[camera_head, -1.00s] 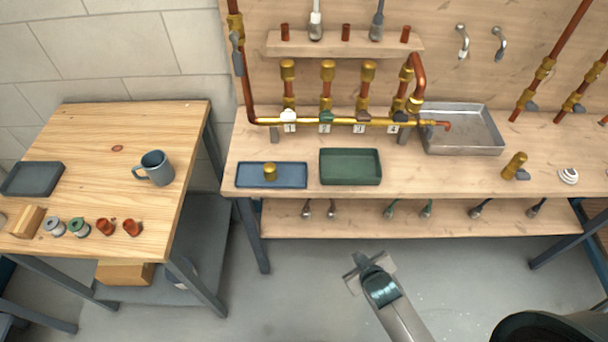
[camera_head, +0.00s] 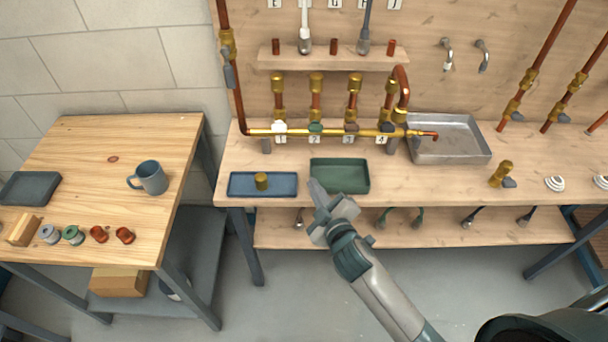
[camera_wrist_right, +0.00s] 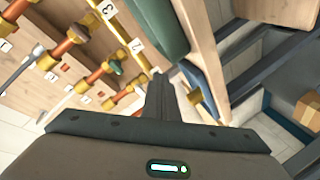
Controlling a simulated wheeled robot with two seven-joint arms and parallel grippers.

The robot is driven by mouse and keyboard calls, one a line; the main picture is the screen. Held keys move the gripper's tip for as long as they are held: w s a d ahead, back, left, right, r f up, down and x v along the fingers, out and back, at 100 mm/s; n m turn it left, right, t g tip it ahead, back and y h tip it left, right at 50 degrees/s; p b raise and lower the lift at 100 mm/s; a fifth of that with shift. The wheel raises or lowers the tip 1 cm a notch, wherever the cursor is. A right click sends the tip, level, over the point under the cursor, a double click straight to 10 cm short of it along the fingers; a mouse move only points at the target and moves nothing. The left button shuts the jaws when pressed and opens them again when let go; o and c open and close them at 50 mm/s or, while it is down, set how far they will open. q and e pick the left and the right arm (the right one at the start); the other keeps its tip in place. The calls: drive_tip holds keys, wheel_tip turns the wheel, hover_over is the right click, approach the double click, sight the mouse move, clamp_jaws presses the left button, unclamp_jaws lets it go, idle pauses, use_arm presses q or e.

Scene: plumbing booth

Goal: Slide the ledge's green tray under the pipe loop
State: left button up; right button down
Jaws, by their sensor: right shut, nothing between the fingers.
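The empty green tray (camera_head: 345,174) lies on the wooden ledge, below the valve row and right of a blue tray. It also shows at the top of the right wrist view (camera_wrist_right: 160,25). The copper pipe loop (camera_head: 403,82) arches above valve 4, behind and right of the green tray. My right gripper (camera_head: 315,185) is shut and empty, with its fingertips at the green tray's front left corner; I cannot tell whether they touch it. Its shut fingers (camera_wrist_right: 158,82) show in the wrist view. My left gripper is not in view.
The blue tray (camera_head: 240,187) holds a brass fitting (camera_head: 261,181). A grey metal basin (camera_head: 462,152) stands right of the green tray, beneath a copper spout. A brass pipe (camera_head: 330,132) runs above the ledge's back. A side table (camera_head: 105,180) stands at left.

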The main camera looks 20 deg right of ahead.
drive_tip(key=w+a+r+n+t+y, duration=0.1)
drive_tip(key=w+a+r+n+y, duration=0.1)
drive_tip(key=a+r+n+y, duration=0.4)
drive_tip(key=w+a+r+n+t+y, duration=0.1)
drive_tip(key=w+a+r+n+y, duration=0.25)
drive_tip(key=a+r+n, duration=0.4)
drive_tip(key=s+a+r+n+g+y, duration=0.1)
drive_tip(key=s+a+n+g+y, duration=0.2)
drive_tip(key=a+n+g, duration=0.55)
drive_tip(key=s+a+r+n+g+y, duration=0.1)
drive_tip(key=s+a+n+g+y, duration=0.4)
drive_tip(key=n, duration=0.6)
drive_tip(key=w+d+f+n+g+h, duration=0.4)
drive_tip(key=d+f+n+g+h, duration=0.1)
drive_tip(key=d+f+n+h, duration=0.3)
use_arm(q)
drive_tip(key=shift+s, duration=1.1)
use_arm(e)
drive_tip(key=w+d+h, duration=0.3)
drive_tip(key=d+h, duration=0.2)
drive_tip(key=d, duration=0.4)
drive_tip(key=w+d+h, duration=0.3)
drive_tip(key=d+h, duration=0.2)
drive_tip(key=d, duration=0.4)
drive_tip(key=shift+f+t+h, duration=0.25)
drive_tip(key=shift+t+h, duration=0.1)
